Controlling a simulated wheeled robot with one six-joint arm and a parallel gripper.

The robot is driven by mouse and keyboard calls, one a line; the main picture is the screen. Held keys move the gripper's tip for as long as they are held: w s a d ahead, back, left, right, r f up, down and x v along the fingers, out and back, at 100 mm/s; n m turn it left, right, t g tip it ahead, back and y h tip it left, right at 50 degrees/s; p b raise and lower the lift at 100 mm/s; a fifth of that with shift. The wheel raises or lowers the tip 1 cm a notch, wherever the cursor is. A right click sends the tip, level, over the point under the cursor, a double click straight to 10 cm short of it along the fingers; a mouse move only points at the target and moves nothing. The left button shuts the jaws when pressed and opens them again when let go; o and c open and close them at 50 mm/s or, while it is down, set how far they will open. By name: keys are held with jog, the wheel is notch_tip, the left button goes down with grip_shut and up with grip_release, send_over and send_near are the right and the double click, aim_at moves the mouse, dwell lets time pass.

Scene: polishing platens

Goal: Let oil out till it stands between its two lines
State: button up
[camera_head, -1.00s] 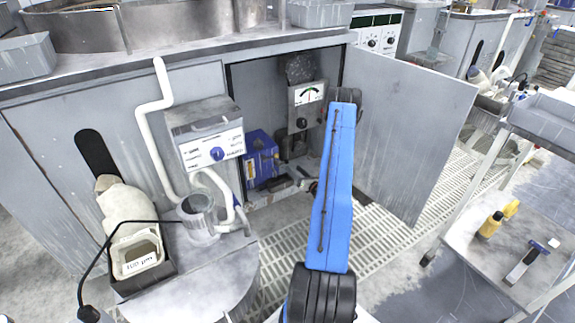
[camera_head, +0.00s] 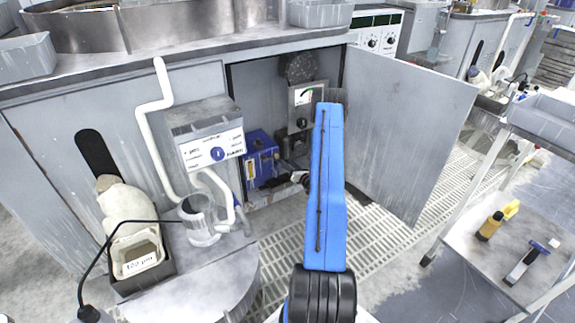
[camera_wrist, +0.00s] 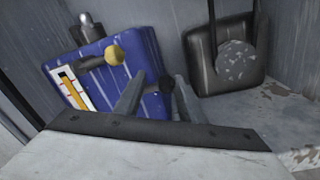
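The blue oil unit (camera_head: 262,160) stands on the floor of the open cabinet. In the wrist view the blue unit (camera_wrist: 125,75) appears tilted and close. On its face a white sight gauge (camera_wrist: 75,92) holds a yellow-orange column with red line marks; the exact level against the marks is too small to tell. A yellow knob (camera_wrist: 113,55) sticks out near its top. In the head view my arm partly hides the cabinet.
The cabinet door (camera_head: 405,130) stands open at the right. A dark grey container (camera_wrist: 228,58) stands beside the unit. A control box (camera_head: 205,140) and white pipe are at the left. A trolley (camera_head: 520,235) with bottles stands at the right.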

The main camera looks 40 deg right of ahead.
jog(key=shift+f, duration=0.1)
jog(key=shift+c, duration=1.2)
jog(key=shift+a, duration=0.1)
jog(key=shift+a+r+n, duration=0.2)
jog(key=shift+r+n, duration=0.15)
jog(key=shift+n, duration=0.7)
jog(key=shift+a+r+n, duration=0.2)
jog(key=shift+r+n, duration=0.15)
jog(key=shift+n, duration=0.7)
jog(key=o, duration=1.1)
jog(key=shift+f, duration=0.1)
jog(key=shift+s+d, duration=0.1)
jog(key=shift+s, duration=0.05)
jog(key=s+a, duration=0.1)
jog(key=s, duration=0.4)
jog(key=s+a, duration=0.1)
jog(key=s, duration=0.5)
jog(key=s+a, duration=0.1)
jog(key=s, duration=0.4)
jog(key=shift+s+r, duration=0.4)
